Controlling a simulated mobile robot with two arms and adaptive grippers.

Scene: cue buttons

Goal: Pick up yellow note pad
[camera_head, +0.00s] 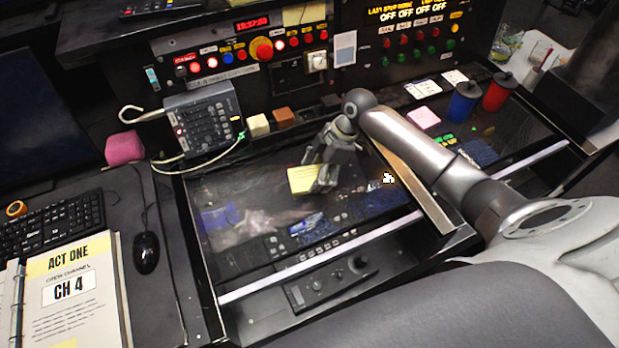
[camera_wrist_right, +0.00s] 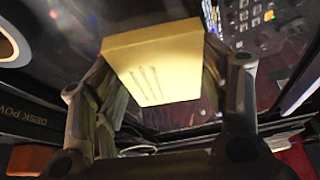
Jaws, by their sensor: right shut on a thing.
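The yellow note pad (camera_head: 302,179) is in the middle of the head view, over the dark glossy desk panel. My right gripper (camera_head: 322,180) reaches down to it from above and is shut on it. In the right wrist view the note pad (camera_wrist_right: 158,68) sits between the two fingers of the right gripper (camera_wrist_right: 160,95), with several faint lines on its face. Whether the pad touches the panel or is just above it, I cannot tell. My left gripper is not in view.
A small grey mixer box (camera_head: 203,120) with cables stands to the left. A keyboard (camera_head: 52,225), mouse (camera_head: 146,252) and binder (camera_head: 75,290) lie at the left.

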